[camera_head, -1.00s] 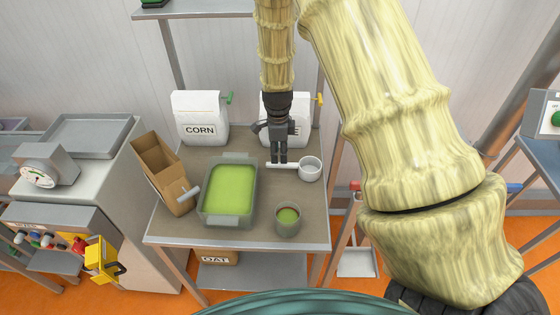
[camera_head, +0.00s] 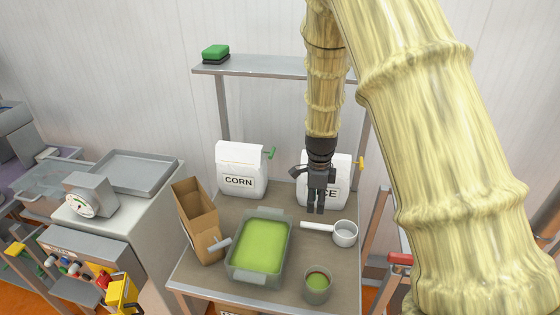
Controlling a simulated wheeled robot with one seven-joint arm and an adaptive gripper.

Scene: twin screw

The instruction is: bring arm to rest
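My arm (camera_head: 325,90) comes down from the top, its near part filling the right side of the view. My gripper (camera_head: 316,209) points down above the back right of the table (camera_head: 290,298), in front of a white bag (camera_head: 343,190) whose label it partly covers. Its two dark fingers stand close together, with nothing seen between them. A white scoop (camera_head: 345,234) lies just below and to the right, apart from the fingers.
A green-filled tray (camera_head: 238,275), a cup (camera_head: 318,290), an open cardboard box (camera_head: 192,205) and a CORN bag (camera_head: 238,185) stand on the table. A shelf (camera_head: 265,66) with a green sponge (camera_head: 215,52) is behind. A machine with a dial (camera_head: 80,203) stands left.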

